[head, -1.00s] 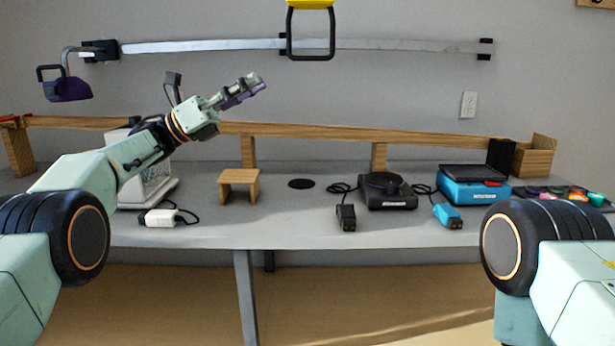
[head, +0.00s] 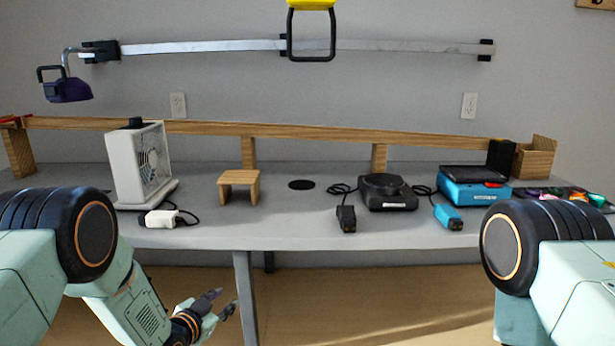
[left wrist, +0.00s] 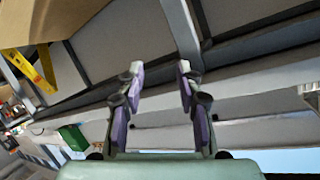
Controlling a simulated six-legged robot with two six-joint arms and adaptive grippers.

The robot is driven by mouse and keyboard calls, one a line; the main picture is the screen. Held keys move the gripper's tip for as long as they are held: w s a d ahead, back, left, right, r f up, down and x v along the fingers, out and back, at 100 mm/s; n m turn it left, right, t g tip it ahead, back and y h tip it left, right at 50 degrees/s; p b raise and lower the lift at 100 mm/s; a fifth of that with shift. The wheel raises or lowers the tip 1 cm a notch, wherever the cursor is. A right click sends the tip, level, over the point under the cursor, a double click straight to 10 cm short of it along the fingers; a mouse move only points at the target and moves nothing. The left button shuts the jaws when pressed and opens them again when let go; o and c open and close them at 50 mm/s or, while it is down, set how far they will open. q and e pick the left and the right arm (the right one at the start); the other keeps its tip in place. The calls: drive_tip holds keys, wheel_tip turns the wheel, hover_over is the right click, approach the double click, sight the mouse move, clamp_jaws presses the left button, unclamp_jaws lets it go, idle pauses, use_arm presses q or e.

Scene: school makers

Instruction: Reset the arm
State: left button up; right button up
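My left gripper (head: 222,303) is low at the bottom of the head view, in front of and below the table's front edge. In the left wrist view its two purple-grey fingers (left wrist: 160,80) stand apart with nothing between them. My left arm bends down from the left shoulder. My right gripper is out of view; only my right shoulder shows at the right edge of the head view.
A grey table (head: 280,225) spans the view. On it are a white fan-like box (head: 130,165), a small wooden stool (head: 239,183), a black device (head: 387,195) and a blue device (head: 473,190). A yellow-topped handle (head: 311,35) hangs above.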

use_arm(q)
drive_tip(key=s+a+f+n+g+y, duration=0.15)
drive_tip(key=s+f, duration=0.25)
drive_tip(key=s, duration=0.4)
drive_tip(key=s+f+n+g, duration=0.3)
drive_tip(key=s+f, duration=0.2)
drive_tip(key=s, duration=0.3)
drive_tip(key=s+f+n+g+y, duration=0.1)
drive_tip(key=s+f+n+g, duration=0.2)
drive_tip(key=s, duration=0.6)
drive_tip(key=s+a+g+y, duration=0.1)
drive_tip(key=s+g, duration=0.5)
drive_tip(key=s, duration=1.7)
drive_tip(key=shift+s, duration=0.35)
